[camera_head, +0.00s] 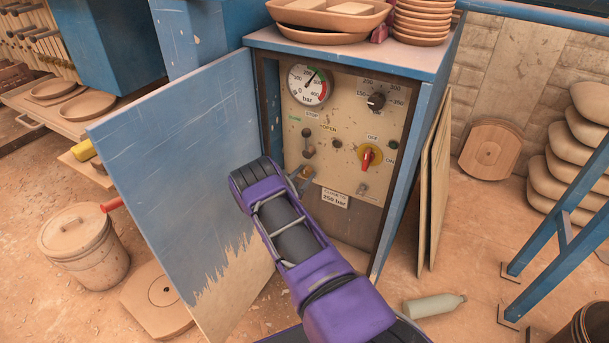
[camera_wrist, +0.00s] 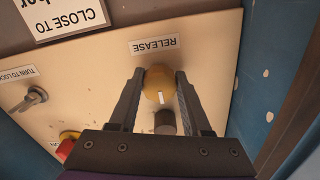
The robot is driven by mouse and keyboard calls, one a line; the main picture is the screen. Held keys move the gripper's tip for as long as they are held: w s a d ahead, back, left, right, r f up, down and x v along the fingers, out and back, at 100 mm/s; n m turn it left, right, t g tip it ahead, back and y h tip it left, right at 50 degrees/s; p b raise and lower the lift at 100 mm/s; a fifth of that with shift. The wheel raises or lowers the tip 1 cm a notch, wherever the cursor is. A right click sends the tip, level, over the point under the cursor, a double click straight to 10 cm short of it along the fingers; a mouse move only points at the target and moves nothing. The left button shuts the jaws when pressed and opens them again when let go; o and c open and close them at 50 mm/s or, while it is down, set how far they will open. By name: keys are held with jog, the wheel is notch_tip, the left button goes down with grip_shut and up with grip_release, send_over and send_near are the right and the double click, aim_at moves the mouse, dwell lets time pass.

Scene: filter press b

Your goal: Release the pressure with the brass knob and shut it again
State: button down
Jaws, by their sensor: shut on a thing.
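The brass knob (camera_wrist: 158,84) sits under the RELEASE label (camera_wrist: 154,44) in the wrist view. A white mark on it points down in that view. My gripper (camera_wrist: 160,76) is shut on the knob, one dark finger on each side. In the head view, my gripper (camera_head: 301,180) reaches the lower left of the cream control panel (camera_head: 345,118), and the knob is mostly hidden there. The round pressure gauge (camera_head: 310,84) is at the panel's upper left. Its needle points up and right, short of the red zone.
The red knob (camera_head: 368,158) beside ON/OFF, a black dial (camera_head: 376,101) and a lever (camera_head: 308,146) share the panel. The blue cabinet door (camera_head: 180,150) stands open on the left. Boards (camera_head: 435,180) lean on the right; a bottle (camera_head: 434,306) lies on the floor.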

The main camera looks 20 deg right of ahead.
jog(key=shift+n, duration=0.4)
jog(key=n, duration=0.2)
jog(key=shift+n, duration=0.4)
jog(key=n, duration=0.4)
jog(key=shift+s+n, duration=0.15)
jog(key=shift+n, duration=0.15)
jog(key=n, duration=0.4)
jog(key=shift+d, duration=0.1)
jog(key=shift+s+n, duration=0.1)
jog(key=shift+n, duration=2.2)
jog(key=shift+c, duration=1.8)
grip_release()
jog(key=shift+r, duration=0.1)
